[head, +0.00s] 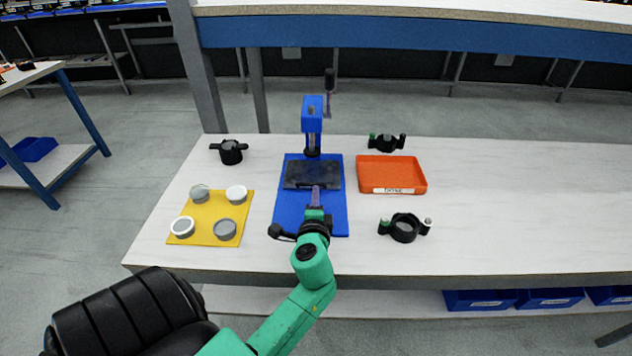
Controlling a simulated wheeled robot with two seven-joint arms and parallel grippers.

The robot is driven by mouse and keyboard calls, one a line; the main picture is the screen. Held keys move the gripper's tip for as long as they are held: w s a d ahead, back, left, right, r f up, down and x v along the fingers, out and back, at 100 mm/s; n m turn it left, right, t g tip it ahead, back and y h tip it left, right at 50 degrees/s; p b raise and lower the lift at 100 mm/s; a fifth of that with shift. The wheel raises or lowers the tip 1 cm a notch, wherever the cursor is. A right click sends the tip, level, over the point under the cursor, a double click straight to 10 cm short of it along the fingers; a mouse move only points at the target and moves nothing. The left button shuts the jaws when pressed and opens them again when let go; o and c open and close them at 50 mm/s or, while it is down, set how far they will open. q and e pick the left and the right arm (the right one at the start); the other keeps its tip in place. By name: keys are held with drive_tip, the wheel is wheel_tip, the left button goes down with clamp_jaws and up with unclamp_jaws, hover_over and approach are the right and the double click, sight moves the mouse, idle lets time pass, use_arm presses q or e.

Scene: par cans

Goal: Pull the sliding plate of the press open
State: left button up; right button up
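The press (312,122) is blue, with a dark lever at its top right, and stands at the back of a blue base (331,219). A dark sliding plate (312,172) lies on the base below and in front of the press head. My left gripper (315,192) is over the base at the near edge of the plate, pointing away from me. Its fingers look close together, but I cannot tell whether they hold the plate's edge or a handle. The gripper hides part of the plate's front and the base. My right gripper is not in view.
A yellow mat (209,211) with several round cans lies at the left. An orange tray (391,174) is right of the press. Black fixtures stand at back left (230,152), back right (387,142) and front right (404,228). The white table (520,215) is clear farther right.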

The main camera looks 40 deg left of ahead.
sight(316, 183)
use_arm(q)
drive_tip(key=x, duration=0.7)
drive_tip(key=shift+a, duration=0.15)
clamp_jaws()
idle(1.0)
